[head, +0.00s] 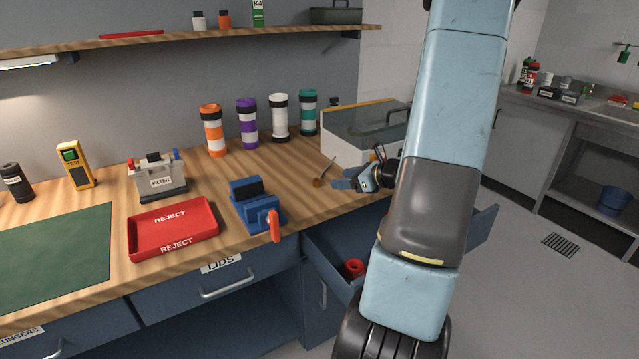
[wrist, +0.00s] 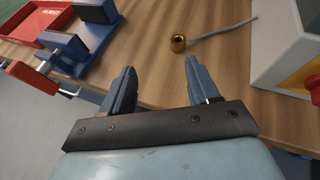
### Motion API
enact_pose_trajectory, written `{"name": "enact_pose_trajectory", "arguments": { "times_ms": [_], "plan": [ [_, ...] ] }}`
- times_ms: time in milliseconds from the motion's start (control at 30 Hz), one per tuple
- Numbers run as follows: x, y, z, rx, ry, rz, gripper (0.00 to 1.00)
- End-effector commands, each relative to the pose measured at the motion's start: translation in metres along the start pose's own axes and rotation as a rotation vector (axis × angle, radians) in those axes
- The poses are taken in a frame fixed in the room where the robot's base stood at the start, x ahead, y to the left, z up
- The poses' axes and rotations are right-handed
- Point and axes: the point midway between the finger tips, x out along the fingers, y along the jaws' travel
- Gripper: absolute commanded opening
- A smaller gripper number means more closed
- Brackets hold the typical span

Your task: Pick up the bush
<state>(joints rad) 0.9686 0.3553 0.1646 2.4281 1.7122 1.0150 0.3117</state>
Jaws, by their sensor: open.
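The bush, a small brass-coloured ring (wrist: 179,43), sits on the wooden bench in the wrist view. A thin grey rod or tube runs from beside it towards the upper right; I cannot tell whether they touch. In the head view the bush (head: 318,183) is a small brown piece near the bench's front edge. My gripper (wrist: 160,68) is open and empty, with its two fingers apart. The bush lies beyond the fingertips, towards the right finger, and is not between them. In the head view my gripper (head: 350,182) is just right of the bush, partly hidden by my arm.
A blue vise (head: 255,205) with a red handle and a red reject tray (head: 172,230) are to the left. A white box with a clear lid (head: 345,148) stands close behind my gripper. Several banded tubes (head: 248,123) stand at the back. An open drawer (head: 330,255) is below.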

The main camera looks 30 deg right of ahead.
Motion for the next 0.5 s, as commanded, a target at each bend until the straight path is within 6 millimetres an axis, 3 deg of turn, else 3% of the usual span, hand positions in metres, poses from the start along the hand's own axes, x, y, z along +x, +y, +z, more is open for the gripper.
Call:
{"name": "enact_pose_trajectory", "arguments": {
  "times_ms": [100, 233, 500],
  "plan": [
    [-0.004, -0.015, -0.015, 0.075, -0.013, -0.050, 0.60],
    [0.001, -0.021, -0.019, 0.103, -0.019, -0.069, 0.60],
    [0.044, -0.024, -0.019, 0.103, -0.019, -0.068, 0.60]
  ]
}}
